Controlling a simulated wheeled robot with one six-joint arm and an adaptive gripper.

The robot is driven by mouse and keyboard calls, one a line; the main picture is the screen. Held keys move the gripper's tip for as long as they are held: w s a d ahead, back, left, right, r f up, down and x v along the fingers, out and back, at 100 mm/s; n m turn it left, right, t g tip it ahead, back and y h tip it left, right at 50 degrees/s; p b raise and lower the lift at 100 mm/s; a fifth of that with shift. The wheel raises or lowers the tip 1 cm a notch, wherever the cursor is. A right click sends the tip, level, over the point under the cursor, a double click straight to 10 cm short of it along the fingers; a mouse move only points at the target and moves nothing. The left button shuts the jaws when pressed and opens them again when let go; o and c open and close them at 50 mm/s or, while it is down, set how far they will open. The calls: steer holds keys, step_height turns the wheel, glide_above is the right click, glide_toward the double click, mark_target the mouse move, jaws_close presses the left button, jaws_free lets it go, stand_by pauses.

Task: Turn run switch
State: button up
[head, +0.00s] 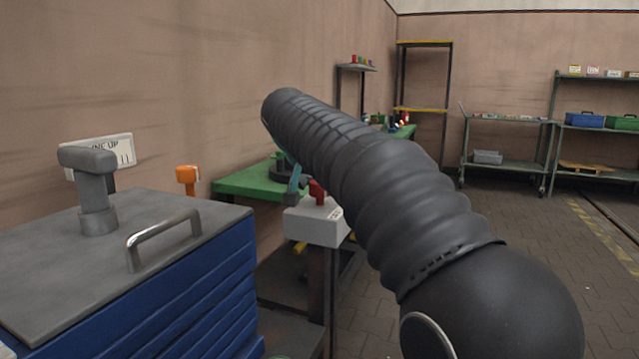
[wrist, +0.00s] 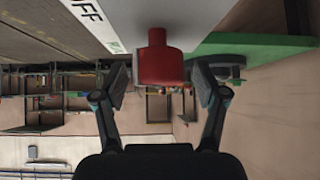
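The run switch is a red knob (head: 317,192) on a pale grey box (head: 318,230) at the corner of the green-topped bench. In the wrist view the red knob (wrist: 161,66) sticks out from the box face (wrist: 200,20), which carries partly cut-off lettering that looks like "OFF". My gripper (wrist: 160,82) is open, with one finger on each side of the knob and a visible gap on both sides. In the head view only a finger of my gripper (head: 293,184) shows beside the knob; my arm hides the rest.
A blue drawer cabinet (head: 190,290) with a grey top, handle and grey upright fitting stands at left. An orange object (head: 187,178) is behind it. The green bench (head: 245,180) runs along the wall. Shelves stand at the back; open paved floor lies to the right.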

steer(key=v, duration=1.2)
stand_by(0.3)
